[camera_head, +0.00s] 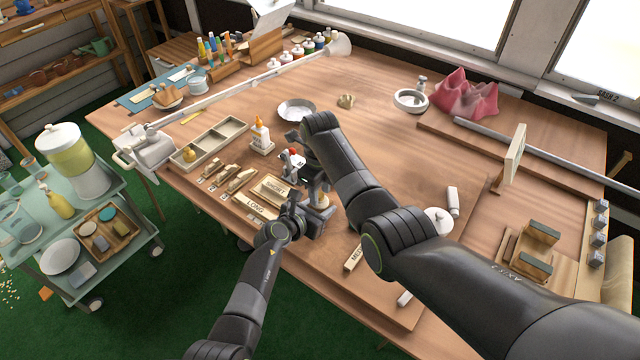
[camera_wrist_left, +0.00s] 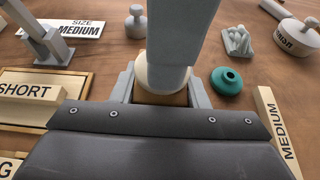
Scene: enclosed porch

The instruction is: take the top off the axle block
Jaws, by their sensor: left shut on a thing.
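The axle block shows in the left wrist view as a brown body (camera_wrist_left: 162,98) with a round cream top (camera_wrist_left: 155,72). In the head view its cream part (camera_head: 319,201) shows among the grippers, mostly hidden. My left gripper (camera_wrist_left: 160,92) is shut on the axle block, one grey finger on each side; it also shows in the head view (camera_head: 312,212). My right gripper (camera_head: 312,182) is right above the block. A grey part of it (camera_wrist_left: 178,40) comes down over the cream top in the left wrist view. I cannot tell whether its jaws are open or shut.
A SHORT tray (camera_head: 272,188) and a LONG label (camera_head: 256,208) lie left of the grippers. A teal ring (camera_wrist_left: 227,80) and a MEDIUM label (camera_wrist_left: 278,132) lie right of the block in the wrist view. A glue bottle (camera_head: 261,136) and a divided tray (camera_head: 206,143) stand farther left.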

